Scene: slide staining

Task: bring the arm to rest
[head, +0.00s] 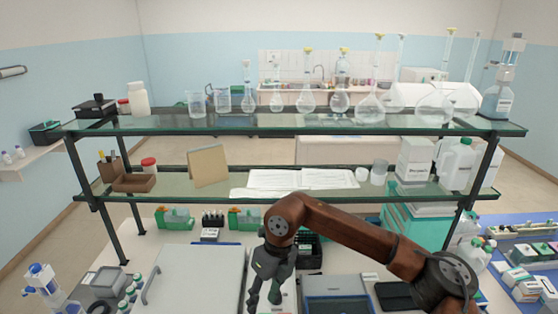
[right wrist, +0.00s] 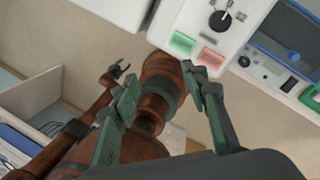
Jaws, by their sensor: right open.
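My right gripper (head: 264,297) hangs fingers down at the bottom centre of the head view, in front of the bench's white equipment. In the right wrist view its two green-padded fingers (right wrist: 162,78) stand apart with nothing held between them. My right arm reaches in from the lower right and bends at a brown elbow. In the right wrist view a small dark gripper (right wrist: 118,70), which looks like my left one, shows at the left beyond the fingers; its jaws are too small to judge. It is outside the head view.
A glass-shelved rack (head: 310,123) with flasks and beakers spans the bench behind my arm. A white box (head: 200,280) is left of the gripper and a dark rack (head: 308,250) right of it. A white device (right wrist: 205,25) with green and red buttons lies beyond the right finger.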

